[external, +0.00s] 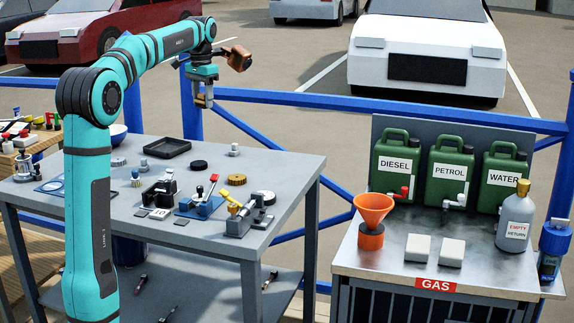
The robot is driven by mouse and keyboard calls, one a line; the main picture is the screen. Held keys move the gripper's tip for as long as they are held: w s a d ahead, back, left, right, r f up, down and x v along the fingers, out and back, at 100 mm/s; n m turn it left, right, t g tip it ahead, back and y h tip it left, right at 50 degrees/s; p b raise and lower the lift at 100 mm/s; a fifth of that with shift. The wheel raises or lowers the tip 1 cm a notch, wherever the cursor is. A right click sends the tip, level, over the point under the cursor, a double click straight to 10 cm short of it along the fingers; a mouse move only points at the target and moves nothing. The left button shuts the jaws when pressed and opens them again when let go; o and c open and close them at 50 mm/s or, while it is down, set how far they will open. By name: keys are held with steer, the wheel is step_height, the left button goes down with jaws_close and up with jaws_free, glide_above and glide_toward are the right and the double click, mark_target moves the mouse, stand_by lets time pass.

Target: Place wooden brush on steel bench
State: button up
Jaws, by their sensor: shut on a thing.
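The wooden brush (239,60) seems to be the brown block high beside the end of my arm. It is up in the air beyond the blue rail, clear of both worktops. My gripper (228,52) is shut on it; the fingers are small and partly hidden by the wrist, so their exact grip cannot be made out. The steel bench (390,262) looks to be the shiny-topped one at the right, with a red GAS label on its front edge. It is well below and to the right of my gripper.
The bench bears an orange funnel (373,210), two white blocks, green canisters (450,165) and a grey bottle (515,220). A grey table (285,165) with several tools stands at the left. Blue rails (300,99) run behind. Bare steel shows around the white blocks.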

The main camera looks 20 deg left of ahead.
steer(key=w+d+m, duration=0.3)
steer(key=d, duration=1.6)
steer(key=w+d+m, duration=0.3)
steer(key=w+d, duration=0.1)
steer(key=d, duration=1.5)
steer(key=m, duration=0.7)
glide_above(485, 265)
step_height(485, 265, down, 4)
steer(key=f, duration=0.1)
step_height(485, 265, down, 21)
steer(key=shift+f, duration=0.15)
steer(key=shift+f, duration=0.1)
steer(key=o, duration=1)
steer(key=shift+c, duration=0.2)
